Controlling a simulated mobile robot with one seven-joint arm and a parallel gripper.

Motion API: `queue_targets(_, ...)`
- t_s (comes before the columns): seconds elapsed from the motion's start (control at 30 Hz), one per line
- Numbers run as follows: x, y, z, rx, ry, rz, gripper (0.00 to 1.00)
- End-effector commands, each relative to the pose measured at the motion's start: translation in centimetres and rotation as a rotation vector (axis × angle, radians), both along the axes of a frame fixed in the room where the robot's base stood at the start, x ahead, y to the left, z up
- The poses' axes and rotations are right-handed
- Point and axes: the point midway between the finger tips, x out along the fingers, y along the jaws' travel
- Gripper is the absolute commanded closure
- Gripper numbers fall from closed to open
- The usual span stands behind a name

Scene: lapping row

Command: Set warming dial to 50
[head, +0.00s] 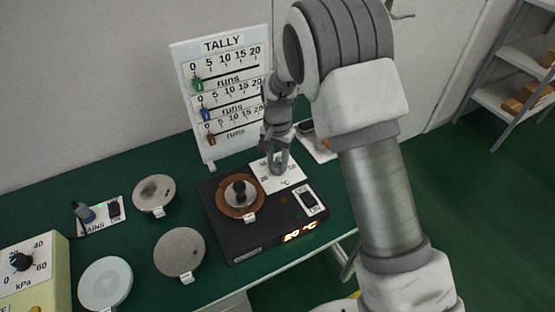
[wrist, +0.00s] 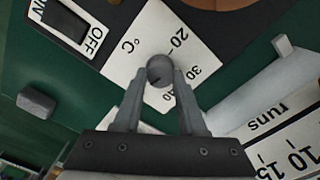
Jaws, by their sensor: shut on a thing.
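The warming dial is a small grey round knob (wrist: 160,70) on a white square plate (wrist: 132,62) marked °C. Around it I read 20 and 30 in the wrist view; another number is partly hidden by a finger. A dark line shows on the knob, but its reading is unclear. In the head view the plate (head: 291,181) is at the back right of a black warmer (head: 225,217), whose orange display (head: 299,233) seems to read in the twenties °C. My gripper (head: 279,169) points down at the dial, its fingers (wrist: 160,82) shut on the knob's sides.
A rocker switch (head: 309,201) is in front of the dial plate. A brown disc (head: 226,205) with a dark knob sits on the warmer. The tally board (head: 222,105) stands close behind my gripper. Several round plates and a mains switch (head: 114,208) lie to the left.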

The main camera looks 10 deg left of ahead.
Motion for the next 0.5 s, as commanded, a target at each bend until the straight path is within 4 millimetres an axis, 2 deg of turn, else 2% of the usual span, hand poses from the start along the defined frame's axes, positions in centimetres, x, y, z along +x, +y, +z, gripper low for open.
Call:
queue_targets(0.03, 0.07, 0.04, 0.09, 0.002, -0.002, -0.002, 1.00)
queue_targets(0.07, 0.07, 0.04, 0.09, 0.002, -0.002, -0.002, 0.58)
queue_targets(0.2, 0.05, 0.04, 0.07, 0.002, -0.002, -0.001, 0.33)
queue_targets(0.23, 0.04, 0.03, 0.07, 0.002, -0.002, -0.001, 0.30)
queue_targets(0.5, 0.02, 0.02, 0.08, 0.001, 0.000, 0.000, 0.30)
